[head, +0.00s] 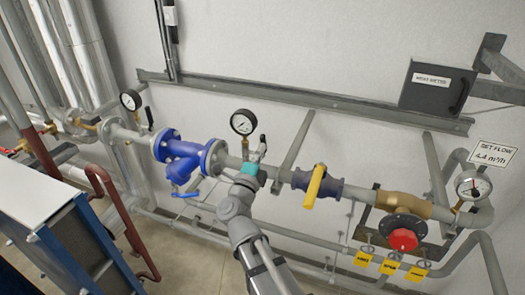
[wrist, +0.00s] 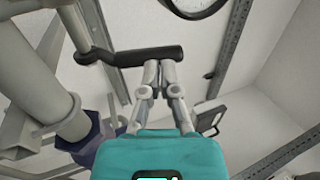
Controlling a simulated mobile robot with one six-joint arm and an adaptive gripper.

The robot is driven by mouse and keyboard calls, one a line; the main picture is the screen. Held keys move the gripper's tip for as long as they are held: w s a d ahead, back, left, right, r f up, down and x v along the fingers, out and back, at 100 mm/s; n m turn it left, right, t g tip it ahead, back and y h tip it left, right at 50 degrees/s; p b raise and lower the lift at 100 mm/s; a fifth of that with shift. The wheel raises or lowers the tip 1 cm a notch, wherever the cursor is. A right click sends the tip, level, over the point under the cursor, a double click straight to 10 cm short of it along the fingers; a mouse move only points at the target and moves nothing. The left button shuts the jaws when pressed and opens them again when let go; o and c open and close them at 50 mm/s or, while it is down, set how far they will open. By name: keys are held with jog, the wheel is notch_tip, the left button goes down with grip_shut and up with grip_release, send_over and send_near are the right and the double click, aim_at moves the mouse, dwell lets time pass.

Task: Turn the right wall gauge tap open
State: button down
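The middle gauge (head: 243,122), a round white dial with a black rim, stands on the pipe in front of the wall. Its tap has a black lever (head: 262,143) that stands roughly upright just right of the dial. My gripper (head: 256,158) is at this tap from below, its teal part in front of the pipe. In the wrist view the black lever (wrist: 145,55) lies across the picture, and the fingertips (wrist: 159,66) end right at its lower edge. The fingers are close together; the lever runs unbroken past the tips, and contact is unclear. The gauge rim (wrist: 195,8) shows at the top.
A similar gauge (head: 131,100) with a black lever is further left, by a blue valve (head: 182,155). To the right are a yellow-handled valve (head: 315,185), a red knob (head: 403,239) and another gauge (head: 473,185). A grey rail (head: 310,97) runs along the wall above.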

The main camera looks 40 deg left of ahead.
jog(key=shift+w+a+r+p, duration=0.45)
jog(key=shift+w+r, duration=0.15)
dwell(0.4)
jog(key=shift+d, duration=0.1)
jog(key=s+d, duration=0.5)
jog(key=s, duration=0.8)
dwell(0.8)
